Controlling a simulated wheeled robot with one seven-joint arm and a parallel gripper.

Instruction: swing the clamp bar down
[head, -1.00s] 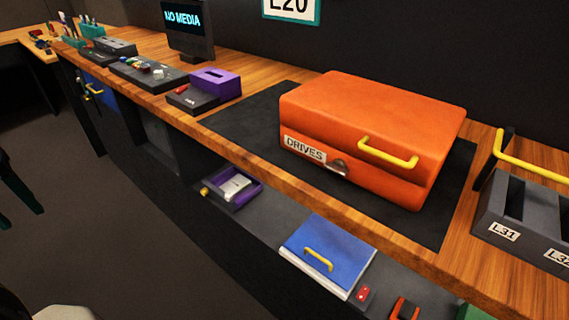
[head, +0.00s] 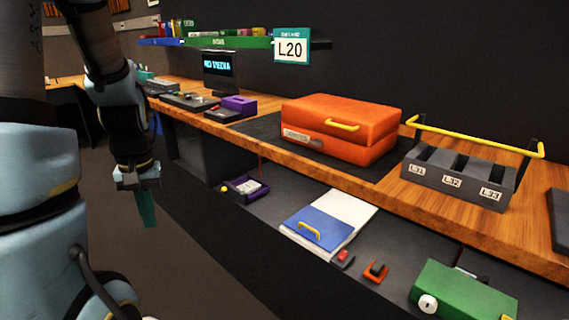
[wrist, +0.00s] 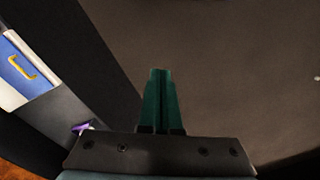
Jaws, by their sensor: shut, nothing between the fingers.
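The clamp bar (head: 475,136) is a yellow rod on dark end arms. It stands raised above and behind the grey slotted rack (head: 436,181), which is labelled L31, L32 and L33 and sits on the wooden counter at the right. My gripper (head: 147,208) hangs at the left in the head view, pointing down in front of the counter, far from the bar. Its teal fingers (wrist: 160,100) are together and empty in the wrist view. The bar and rack are not in the wrist view.
An orange case (head: 340,128) stands on the counter left of the rack. The floor (head: 225,265) in front looks clear.

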